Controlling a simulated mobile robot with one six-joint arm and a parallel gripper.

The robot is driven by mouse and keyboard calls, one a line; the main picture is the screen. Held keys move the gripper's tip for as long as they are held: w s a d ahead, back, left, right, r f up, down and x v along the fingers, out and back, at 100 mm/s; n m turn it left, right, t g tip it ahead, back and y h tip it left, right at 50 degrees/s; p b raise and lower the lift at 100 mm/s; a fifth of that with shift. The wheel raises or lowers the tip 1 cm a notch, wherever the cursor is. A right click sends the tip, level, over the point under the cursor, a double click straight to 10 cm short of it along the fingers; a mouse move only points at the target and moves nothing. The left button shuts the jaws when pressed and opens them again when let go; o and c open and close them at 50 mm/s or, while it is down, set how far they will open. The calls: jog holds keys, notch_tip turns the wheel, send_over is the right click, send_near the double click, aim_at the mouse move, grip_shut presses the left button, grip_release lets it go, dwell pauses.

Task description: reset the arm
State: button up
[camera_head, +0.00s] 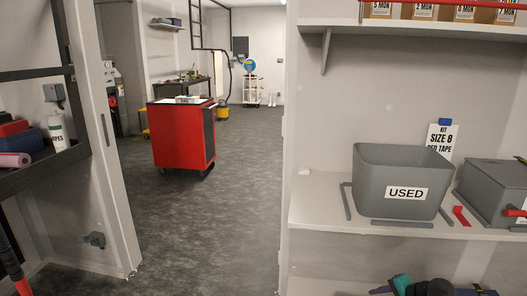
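My gripper is not in view in the head camera picture, and I cannot make out any part of my arm for sure. Its position and whether it is open or shut do not show. A grey bin (383,210) labelled USED stands upright on the white shelf (318,205) at the right. A grey lidded box (490,190) stands to its right, with a small red piece (461,215) between them.
A red cart (181,137) stands on the dark floor beyond the doorway, with free floor before it. A dark rack at the left holds a white wipes bottle (57,131). A red and black object (14,268) is cut off at the lower left.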

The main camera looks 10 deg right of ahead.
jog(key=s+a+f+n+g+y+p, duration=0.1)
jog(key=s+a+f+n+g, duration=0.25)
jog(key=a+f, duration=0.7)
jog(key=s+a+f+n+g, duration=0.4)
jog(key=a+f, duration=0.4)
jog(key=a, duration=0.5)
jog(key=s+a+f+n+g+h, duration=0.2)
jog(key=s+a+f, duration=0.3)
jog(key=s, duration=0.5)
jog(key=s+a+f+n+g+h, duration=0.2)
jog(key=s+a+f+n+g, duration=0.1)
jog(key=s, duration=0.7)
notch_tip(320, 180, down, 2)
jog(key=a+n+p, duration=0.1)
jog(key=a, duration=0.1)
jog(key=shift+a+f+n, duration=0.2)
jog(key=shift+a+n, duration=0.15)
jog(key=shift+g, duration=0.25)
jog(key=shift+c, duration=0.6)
